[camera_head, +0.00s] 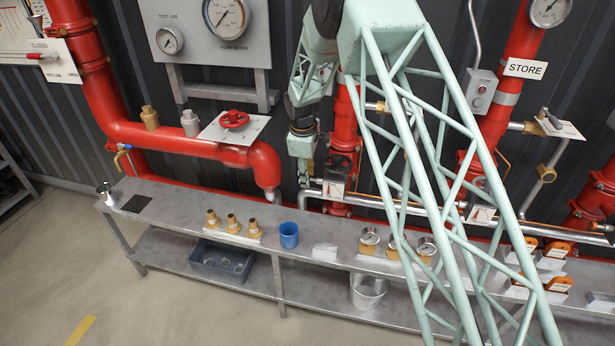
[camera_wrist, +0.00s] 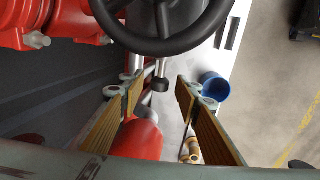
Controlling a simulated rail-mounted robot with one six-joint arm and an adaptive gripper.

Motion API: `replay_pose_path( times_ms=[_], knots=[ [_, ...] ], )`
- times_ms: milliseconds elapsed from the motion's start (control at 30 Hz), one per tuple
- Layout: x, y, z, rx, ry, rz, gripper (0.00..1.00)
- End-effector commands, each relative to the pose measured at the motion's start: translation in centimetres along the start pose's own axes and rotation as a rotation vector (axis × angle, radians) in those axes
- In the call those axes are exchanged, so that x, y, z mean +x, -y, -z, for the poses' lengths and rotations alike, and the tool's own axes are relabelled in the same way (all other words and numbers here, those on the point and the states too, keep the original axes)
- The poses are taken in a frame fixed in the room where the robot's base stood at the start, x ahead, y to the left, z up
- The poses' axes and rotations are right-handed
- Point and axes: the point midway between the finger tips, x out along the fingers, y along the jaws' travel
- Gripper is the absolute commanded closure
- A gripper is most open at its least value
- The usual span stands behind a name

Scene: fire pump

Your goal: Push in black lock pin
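My gripper (camera_wrist: 161,98) is open and empty. In the wrist view its two fingers, with tan pads, stand either side of a small black knob (camera_wrist: 160,84) on a thin metal rod, which looks like the lock pin. I cannot tell how far the knob is from the fingertips. A black handwheel (camera_wrist: 165,35) lies just beyond it, cut by the top edge. In the head view my gripper (camera_head: 303,166) hangs left of the black handwheel (camera_head: 343,146) on the red vertical pipe. The pin cannot be made out there.
A metal bench (camera_head: 182,208) holds a blue cup (camera_head: 289,236), brass fittings (camera_head: 231,223) and gauges (camera_head: 369,238). A red pipe (camera_head: 190,141) with a red handwheel (camera_head: 234,119) runs left of my gripper. A silver pipe (camera_head: 410,205) runs behind the bench.

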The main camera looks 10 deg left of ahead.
Motion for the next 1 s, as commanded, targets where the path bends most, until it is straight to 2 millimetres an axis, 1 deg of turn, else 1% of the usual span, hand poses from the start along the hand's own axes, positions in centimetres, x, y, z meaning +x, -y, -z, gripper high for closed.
replay_pose_path(
  times_ms=[167,367,467,1000],
  knots=[
    [-0.5,0.0,0.0,0.000,-0.001,-0.001,0.70],
    [-1.9,0.0,0.0,0.000,-0.001,-0.001,0.70],
    [-2.9,0.0,0.0,0.000,-0.001,-0.001,0.70],
    [-9.7,-0.1,0.0,0.000,-0.001,-0.002,0.70]
  ],
)
